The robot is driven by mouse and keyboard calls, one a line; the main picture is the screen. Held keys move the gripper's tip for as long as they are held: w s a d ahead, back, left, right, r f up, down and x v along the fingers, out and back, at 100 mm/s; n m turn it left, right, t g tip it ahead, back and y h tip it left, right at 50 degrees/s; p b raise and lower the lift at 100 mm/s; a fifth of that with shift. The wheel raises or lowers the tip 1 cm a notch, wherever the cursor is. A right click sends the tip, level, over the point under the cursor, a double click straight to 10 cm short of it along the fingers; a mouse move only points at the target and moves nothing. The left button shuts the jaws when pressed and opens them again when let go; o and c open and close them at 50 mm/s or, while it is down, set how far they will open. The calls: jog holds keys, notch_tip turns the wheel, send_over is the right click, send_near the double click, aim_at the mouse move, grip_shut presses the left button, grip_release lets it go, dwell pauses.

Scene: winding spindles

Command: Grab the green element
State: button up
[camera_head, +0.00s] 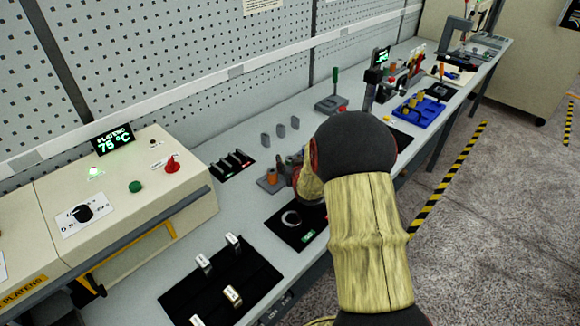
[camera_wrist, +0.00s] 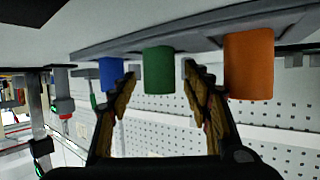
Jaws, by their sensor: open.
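The green element (camera_wrist: 158,70) is a short cylinder on a grey rack (camera_wrist: 190,36), which the wrist view shows upside down. My gripper (camera_wrist: 160,76) is open, with one finger on each side of the green element and visible gaps to it. A blue element (camera_wrist: 108,74) is on one side, and the left finger partly overlaps its edge in the picture. An orange element (camera_wrist: 249,66) is on the other side, beyond the right finger. In the head view my arm hides the green element and most of my gripper; the orange element (camera_head: 271,176) shows there.
A heated platen machine (camera_head: 120,190) reading 75 °C stands left. A black mat (camera_head: 215,290) with metal pieces and a black pad (camera_head: 285,232) with a ring lie near the front. Grey posts (camera_head: 280,131) stand behind the rack. A blue tray (camera_head: 418,112) is farther right.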

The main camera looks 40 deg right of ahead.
jog(key=shift+c, duration=1.2)
jog(key=c, duration=1)
